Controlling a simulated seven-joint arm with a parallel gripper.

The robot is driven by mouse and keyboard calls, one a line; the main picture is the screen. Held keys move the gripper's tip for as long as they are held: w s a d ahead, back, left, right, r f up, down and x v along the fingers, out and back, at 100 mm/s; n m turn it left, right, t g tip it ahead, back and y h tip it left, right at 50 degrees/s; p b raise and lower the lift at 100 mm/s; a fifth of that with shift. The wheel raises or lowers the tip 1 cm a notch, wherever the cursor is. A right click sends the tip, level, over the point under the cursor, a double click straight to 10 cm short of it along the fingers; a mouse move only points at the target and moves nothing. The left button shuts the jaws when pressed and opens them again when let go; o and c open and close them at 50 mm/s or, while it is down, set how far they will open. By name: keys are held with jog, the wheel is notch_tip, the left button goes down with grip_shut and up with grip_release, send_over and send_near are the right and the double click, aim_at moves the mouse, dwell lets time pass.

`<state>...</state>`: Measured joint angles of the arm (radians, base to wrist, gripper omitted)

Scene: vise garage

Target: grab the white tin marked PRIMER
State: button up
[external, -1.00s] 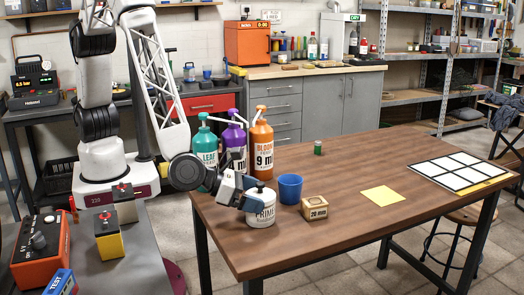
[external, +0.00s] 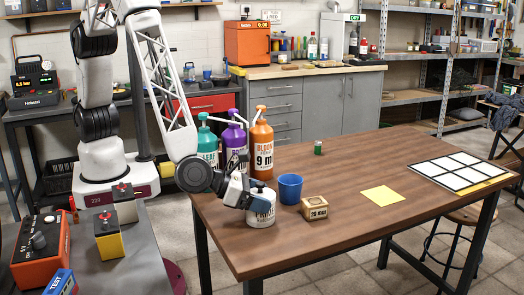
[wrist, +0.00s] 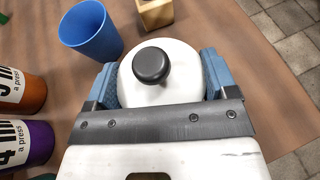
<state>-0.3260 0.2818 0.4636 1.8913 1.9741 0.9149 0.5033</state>
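The white tin marked PRIMER (external: 262,217) stands upright at the table's near left edge. In the wrist view its white top (wrist: 180,85) and dark round knob (wrist: 151,64) lie between my fingers. My gripper (external: 258,201) comes in from the left, low over the tin, and covers part of its upper side and label. In the wrist view my gripper (wrist: 163,83) has its blue fingers spread wide, one on each side of the tin. They look open, with little or no gap to it; the contact itself is hidden.
A blue cup (external: 290,189) stands close behind and right of the tin, and a small wooden box (external: 314,207) is to its right. Orange (external: 261,148), purple (external: 234,142) and teal (external: 207,146) pump bottles stand behind my gripper.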

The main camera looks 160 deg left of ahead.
jog(key=c, duration=0.7)
jog(key=shift+r, duration=0.2)
jog(key=shift+r, duration=4.85)
